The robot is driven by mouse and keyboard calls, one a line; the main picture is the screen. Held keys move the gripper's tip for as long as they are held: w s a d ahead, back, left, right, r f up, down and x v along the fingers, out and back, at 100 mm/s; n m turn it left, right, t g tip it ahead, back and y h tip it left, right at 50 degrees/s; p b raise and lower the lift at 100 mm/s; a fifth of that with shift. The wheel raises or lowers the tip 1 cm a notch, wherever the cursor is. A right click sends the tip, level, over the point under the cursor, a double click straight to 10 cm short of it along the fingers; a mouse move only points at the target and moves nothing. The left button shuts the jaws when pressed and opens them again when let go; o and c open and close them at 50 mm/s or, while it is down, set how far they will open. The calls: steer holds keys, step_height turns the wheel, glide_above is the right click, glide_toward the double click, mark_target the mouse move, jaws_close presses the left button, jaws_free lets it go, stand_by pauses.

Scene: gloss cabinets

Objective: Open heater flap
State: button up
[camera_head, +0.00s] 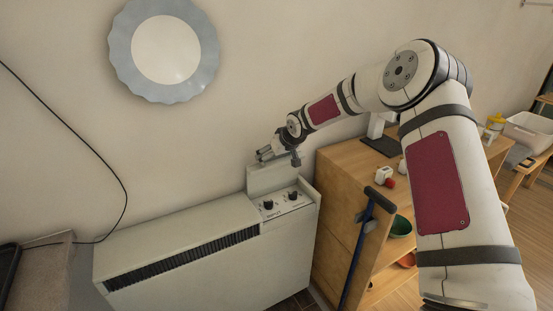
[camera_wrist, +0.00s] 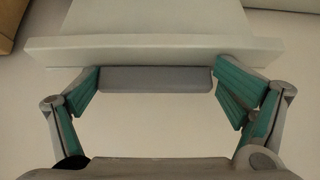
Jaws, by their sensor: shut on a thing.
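The heater (camera_head: 180,245) is a long pale cabinet against the wall with a dark slotted grille. Its flap (camera_head: 272,178) stands raised at the right end of the top, uncovering a panel with two black knobs (camera_head: 280,200). My gripper (camera_head: 277,156) is at the flap's upper edge. In the wrist view the flap's pale edge (camera_wrist: 150,50) crosses the top, with a grey bar (camera_wrist: 155,86) along it. My green-padded fingers are shut on the flap at this bar, one at each end. The exact contact is hard to see.
A wooden shelf unit (camera_head: 330,205) stands close to the heater's right side, with small items on it and a blue-handled tool (camera_head: 357,250) at its front. A scalloped round plate (camera_head: 165,50) hangs on the wall. A black cable (camera_head: 100,165) runs down the left wall.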

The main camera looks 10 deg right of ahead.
steer(key=shift+s+d+f, duration=0.1)
steer(key=shift+d+f, duration=0.45)
steer(key=o, duration=1.4)
steer(key=shift+w+a+r+v, duration=0.1)
steer(key=shift+v, duration=2.95)
steer(key=shift+w+a+r+v, duration=0.1)
steer(key=shift+a+v, duration=0.05)
steer(key=shift+v, duration=2.95)
